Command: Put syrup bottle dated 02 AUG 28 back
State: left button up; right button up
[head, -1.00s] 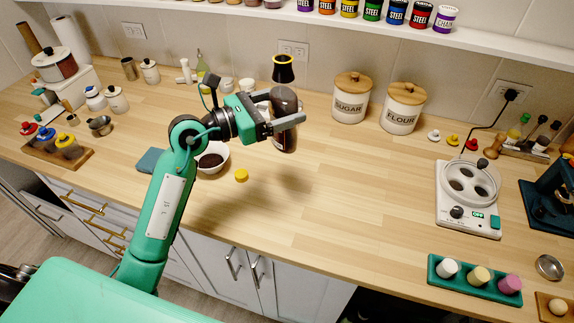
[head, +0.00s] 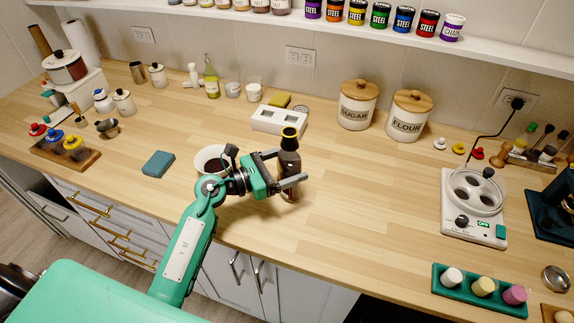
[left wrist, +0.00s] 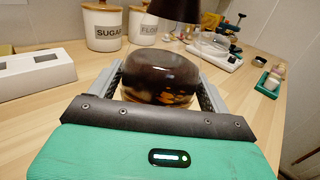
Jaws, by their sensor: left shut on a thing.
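The syrup bottle (head: 289,163) is dark, with a black top and a yellowish band. It stands upright in my left gripper (head: 290,184), low over the front half of the counter; I cannot tell whether its base touches the wood. In the left wrist view the bottle's dark rounded body (left wrist: 160,72) sits between the two fingers, with amber liquid at its lower part. No date is readable on it. A white block with two square openings (head: 264,123) stands behind the bottle. My right gripper is not in view.
A white bowl (head: 203,158) is partly behind my left arm. Sugar (head: 356,108) and flour (head: 407,118) canisters stand at the back. A hot plate (head: 474,228) and a teal tray (head: 440,280) are to the right. The counter between bottle and hot plate is clear.

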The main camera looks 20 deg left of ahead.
pick_arm(q)
jog(key=shift+f, duration=0.1)
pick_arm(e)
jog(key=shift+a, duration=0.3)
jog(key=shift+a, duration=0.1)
